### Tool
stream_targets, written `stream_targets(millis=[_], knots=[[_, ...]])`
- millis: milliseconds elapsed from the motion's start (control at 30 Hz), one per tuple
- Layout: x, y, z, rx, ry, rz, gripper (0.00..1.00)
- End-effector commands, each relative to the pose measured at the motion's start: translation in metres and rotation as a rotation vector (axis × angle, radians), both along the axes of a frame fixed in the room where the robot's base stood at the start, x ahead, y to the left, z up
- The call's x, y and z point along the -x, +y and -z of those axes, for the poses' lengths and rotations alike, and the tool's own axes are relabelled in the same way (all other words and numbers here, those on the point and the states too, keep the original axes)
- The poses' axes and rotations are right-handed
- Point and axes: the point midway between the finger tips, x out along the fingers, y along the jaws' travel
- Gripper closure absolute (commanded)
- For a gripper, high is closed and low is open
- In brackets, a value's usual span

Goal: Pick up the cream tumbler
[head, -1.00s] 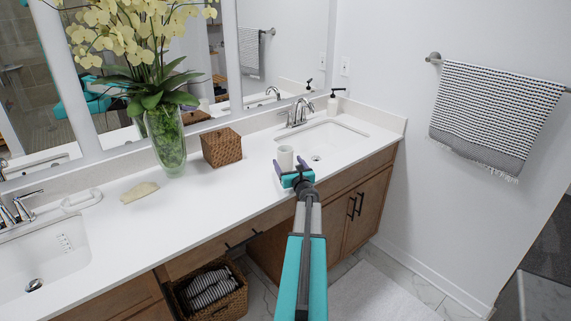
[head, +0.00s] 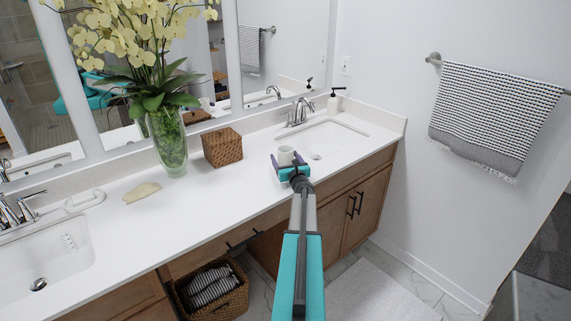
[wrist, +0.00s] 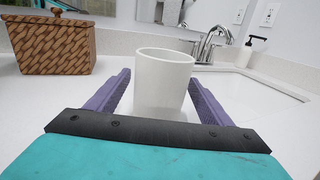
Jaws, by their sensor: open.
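The cream tumbler (wrist: 162,84) stands upright on the white counter in the wrist view, between the two purple fingers of my gripper (wrist: 160,92). The tumbler's lower part is partly hidden by my gripper in the head view.
A woven box (head: 222,147) stands to the left on the counter (head: 220,192). The right sink (head: 325,138), its faucet (head: 300,111) and a soap dispenser (head: 333,104) are to the right and behind. A glass vase (head: 168,143) with orchids stands farther left.

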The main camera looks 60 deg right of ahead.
Motion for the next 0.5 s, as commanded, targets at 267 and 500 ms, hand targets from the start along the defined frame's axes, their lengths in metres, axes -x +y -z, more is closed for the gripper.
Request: stream_targets(millis=[267, 500], knots=[[0.0001, 0.0, -0.0002, 0.0, 0.0, 0.0, 0.26], [0.0002, 0.0001, -0.0002, 0.0, 0.0, 0.0, 0.61]])
